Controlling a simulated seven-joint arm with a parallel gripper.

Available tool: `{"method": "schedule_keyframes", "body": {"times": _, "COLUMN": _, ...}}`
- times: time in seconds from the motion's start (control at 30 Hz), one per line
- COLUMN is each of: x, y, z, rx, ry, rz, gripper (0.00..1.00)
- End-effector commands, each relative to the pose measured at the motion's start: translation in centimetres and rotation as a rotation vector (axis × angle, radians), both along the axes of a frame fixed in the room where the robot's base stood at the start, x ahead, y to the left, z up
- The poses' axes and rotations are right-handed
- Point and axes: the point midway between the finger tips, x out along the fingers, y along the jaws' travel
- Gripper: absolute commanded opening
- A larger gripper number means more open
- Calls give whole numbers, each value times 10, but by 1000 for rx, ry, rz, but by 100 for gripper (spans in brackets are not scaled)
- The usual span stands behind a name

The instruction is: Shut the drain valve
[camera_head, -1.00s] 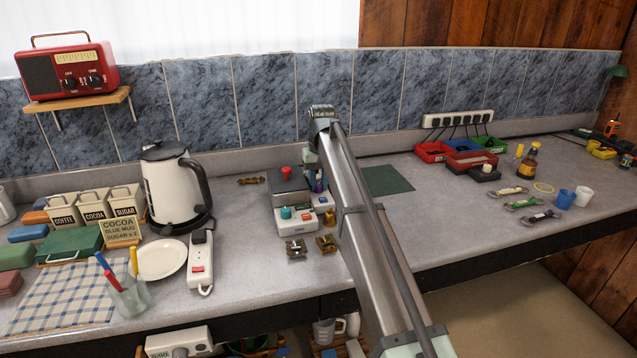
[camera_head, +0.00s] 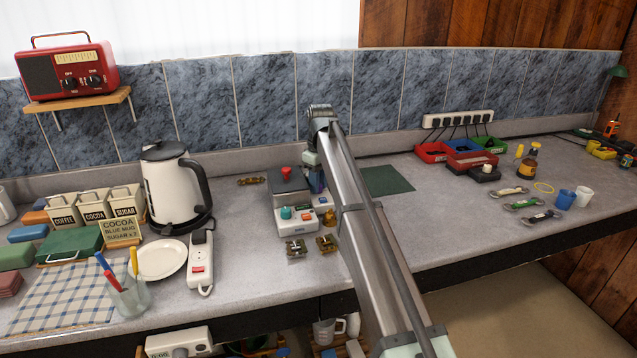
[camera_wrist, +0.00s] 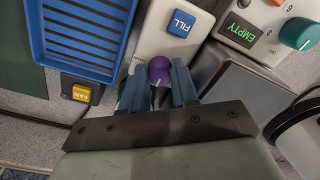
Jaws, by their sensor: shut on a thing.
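A purple round knob (camera_wrist: 159,70) with a light pointer mark stands on a small white box (camera_wrist: 166,45) with a blue FILL label (camera_wrist: 181,23). My gripper (camera_wrist: 166,84) is shut on this knob, one blue-grey finger on each side. In the head view my gripper (camera_head: 316,182) is low over the boxes and partly hidden by my arm. Beside it a larger white box has a teal knob (camera_wrist: 299,31) and a green-lettered EMPTY label (camera_wrist: 239,32). The teal knob (camera_head: 286,213) also shows in the head view. I see no label reading drain.
A grey box with a red knob (camera_head: 287,174) stands behind the white boxes. A blue slotted tray (camera_wrist: 80,38) and a yellow FAN button (camera_wrist: 82,93) lie close to my gripper. A kettle (camera_head: 174,190) stands left.

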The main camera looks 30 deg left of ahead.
Motion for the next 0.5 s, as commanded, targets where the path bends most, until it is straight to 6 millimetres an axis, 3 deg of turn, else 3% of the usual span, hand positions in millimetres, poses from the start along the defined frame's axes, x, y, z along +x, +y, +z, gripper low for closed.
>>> {"method": "schedule_keyframes", "body": {"times": 0.47, "x": 1, "y": 2, "z": 1, "rx": 4, "ry": -3, "rz": 15, "gripper": 0}}
{"method": "schedule_keyframes", "body": {"times": 0.5, "x": 1, "y": 2, "z": 1, "rx": 4, "ry": -3, "rz": 15, "gripper": 31}}
